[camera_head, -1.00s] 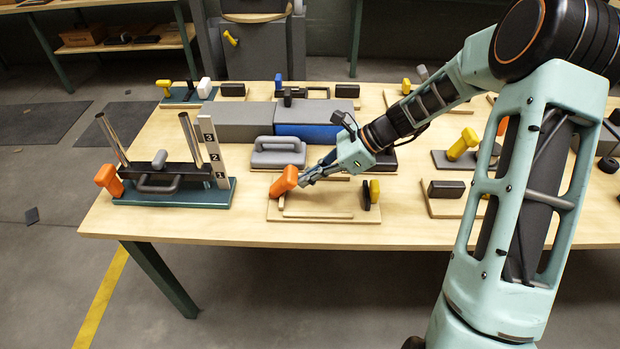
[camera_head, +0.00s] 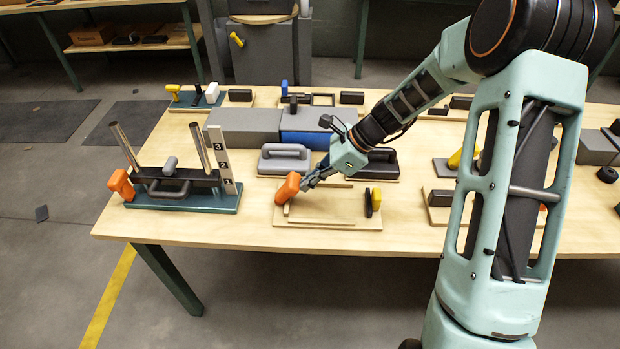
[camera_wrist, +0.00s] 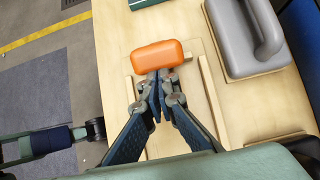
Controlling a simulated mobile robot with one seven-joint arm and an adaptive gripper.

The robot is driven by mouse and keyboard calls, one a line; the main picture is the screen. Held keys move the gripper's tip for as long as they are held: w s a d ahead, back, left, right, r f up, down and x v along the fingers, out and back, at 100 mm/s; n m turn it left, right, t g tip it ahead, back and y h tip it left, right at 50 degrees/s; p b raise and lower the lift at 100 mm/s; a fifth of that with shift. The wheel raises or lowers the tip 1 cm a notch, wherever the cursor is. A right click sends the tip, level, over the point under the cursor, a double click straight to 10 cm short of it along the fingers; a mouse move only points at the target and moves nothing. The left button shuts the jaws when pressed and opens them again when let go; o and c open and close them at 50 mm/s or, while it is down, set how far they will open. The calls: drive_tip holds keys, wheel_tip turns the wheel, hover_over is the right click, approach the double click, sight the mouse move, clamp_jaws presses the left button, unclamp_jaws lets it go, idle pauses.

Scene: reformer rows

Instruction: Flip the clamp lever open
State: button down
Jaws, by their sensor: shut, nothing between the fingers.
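The lever with the thick orange grip (camera_head: 287,188) stands at the left end of a small wooden board (camera_head: 330,222) near the table's front edge. Its orange grip also shows in the wrist view (camera_wrist: 157,57), lying crosswise just beyond my fingertips. My gripper (camera_head: 306,184) is shut and empty, close to the right side of the orange grip. In the wrist view my fingertips (camera_wrist: 158,78) meet at the grip's near edge; I cannot tell whether they touch it. The lever's lower part is mostly hidden in the wrist view.
A yellow and black upright piece (camera_head: 373,200) stands at the board's right end. A grey handled block (camera_head: 284,160) and a dark one (camera_head: 372,168) sit behind. A teal fixture (camera_head: 183,202) with metal posts and another orange knob (camera_head: 121,184) is to the left.

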sight(291, 182)
drive_tip(key=a+r+h+p, duration=0.2)
drive_tip(key=p, duration=0.3)
drive_tip(key=shift+r, duration=0.2)
drive_tip(key=h+p, duration=0.1)
drive_tip(key=p, duration=0.1)
drive_tip(key=a+h+p, duration=0.1)
drive_tip(key=p, duration=0.1)
drive_tip(key=shift+a+r, duration=0.15)
drive_tip(key=shift+r, duration=0.15)
drive_tip(key=shift+a+r+h+p, duration=0.1)
drive_tip(key=shift+a+h+p, duration=0.55)
drive_tip(key=shift+h+p, duration=0.45)
drive_tip(key=shift+w+a+r+p, duration=0.1)
drive_tip(key=shift+a+p, duration=0.55)
drive_tip(key=shift+a, duration=0.15)
drive_tip(key=shift+w+a+f, duration=0.1)
drive_tip(key=shift+a+f, duration=0.1)
drive_tip(key=shift+a, duration=1.4)
drive_tip(key=shift+a, duration=0.1)
